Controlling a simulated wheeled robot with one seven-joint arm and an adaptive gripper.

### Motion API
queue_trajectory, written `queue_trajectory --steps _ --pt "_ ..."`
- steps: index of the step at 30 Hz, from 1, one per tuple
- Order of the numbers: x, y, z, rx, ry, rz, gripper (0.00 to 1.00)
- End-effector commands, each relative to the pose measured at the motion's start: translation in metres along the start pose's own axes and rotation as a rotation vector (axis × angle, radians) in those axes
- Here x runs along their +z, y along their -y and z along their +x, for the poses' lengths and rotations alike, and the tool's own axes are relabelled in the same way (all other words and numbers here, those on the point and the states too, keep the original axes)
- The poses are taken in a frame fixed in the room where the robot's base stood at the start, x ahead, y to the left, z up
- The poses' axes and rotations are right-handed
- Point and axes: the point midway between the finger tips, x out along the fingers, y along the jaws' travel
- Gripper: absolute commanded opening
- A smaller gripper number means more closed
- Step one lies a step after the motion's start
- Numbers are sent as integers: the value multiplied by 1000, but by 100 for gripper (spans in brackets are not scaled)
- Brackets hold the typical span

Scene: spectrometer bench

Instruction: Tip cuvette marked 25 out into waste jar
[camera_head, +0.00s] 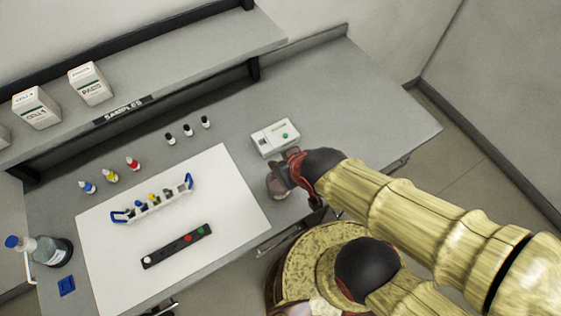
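My gripper (284,172) is at the right of the bench, at the end of my arm, close to a round, brownish, glassy jar (276,188) that may be the waste jar. The gripper partly covers this jar, and I cannot tell if they touch. Whether its fingers are open, or hold a cuvette, is too small to see. A rack with blue ends (120,216) stands on the white mat with several small coloured-top items. A black strip holder (163,253) lies in front of it with white, red and green spots. I cannot read a 25 anywhere.
A white instrument box (275,137) with a green button stands just behind my gripper. Small bottles with blue, yellow and red caps (133,164) and black-capped vials (188,130) stand behind the white mat (235,215). The bench's right end is clear.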

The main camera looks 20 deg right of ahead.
Motion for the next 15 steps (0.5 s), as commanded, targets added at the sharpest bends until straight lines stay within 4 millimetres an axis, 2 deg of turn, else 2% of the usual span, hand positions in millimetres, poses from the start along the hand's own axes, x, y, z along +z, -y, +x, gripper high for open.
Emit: queue_trajectory --steps 15 --pt "-1 0 1 1 136 0 1"
